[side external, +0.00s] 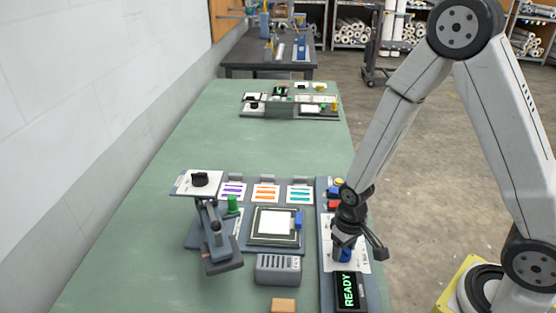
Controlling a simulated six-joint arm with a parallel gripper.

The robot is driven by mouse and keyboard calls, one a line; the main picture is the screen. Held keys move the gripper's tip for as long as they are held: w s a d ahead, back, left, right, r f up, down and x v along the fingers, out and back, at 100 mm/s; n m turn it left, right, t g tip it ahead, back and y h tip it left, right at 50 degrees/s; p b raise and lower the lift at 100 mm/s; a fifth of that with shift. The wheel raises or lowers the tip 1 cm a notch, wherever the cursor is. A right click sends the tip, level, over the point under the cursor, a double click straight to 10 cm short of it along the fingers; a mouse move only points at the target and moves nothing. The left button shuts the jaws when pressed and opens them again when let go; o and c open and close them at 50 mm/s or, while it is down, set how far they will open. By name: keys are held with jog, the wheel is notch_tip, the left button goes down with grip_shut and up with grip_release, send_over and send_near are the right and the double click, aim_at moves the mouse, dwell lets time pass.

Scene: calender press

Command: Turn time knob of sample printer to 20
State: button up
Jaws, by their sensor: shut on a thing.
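The sample printer's control panel (325,223) runs along the right edge of the green table. A blue knob (343,256) sits on its white dial plate (361,265), just behind a dark display (349,291) with green letters reading READY. My gripper (344,246) points down from above and is shut on the blue knob. The gripper hides most of the knob and part of the dial plate. The scale marks and the knob's setting are too small to read.
Red (334,206) and yellow (339,182) buttons sit behind my gripper on the panel. To the left are a framed print bed (252,236), a grey slotted block (278,269) and a lever stand (212,241). The table's far left is clear.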

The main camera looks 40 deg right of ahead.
jog(key=n, duration=0.4)
jog(key=shift+n, duration=0.3)
jog(key=n, duration=0.5)
dwell(0.4)
jog(key=o, duration=1.3)
jog(key=shift+r, duration=0.15)
jog(key=shift+r, duration=3.8)
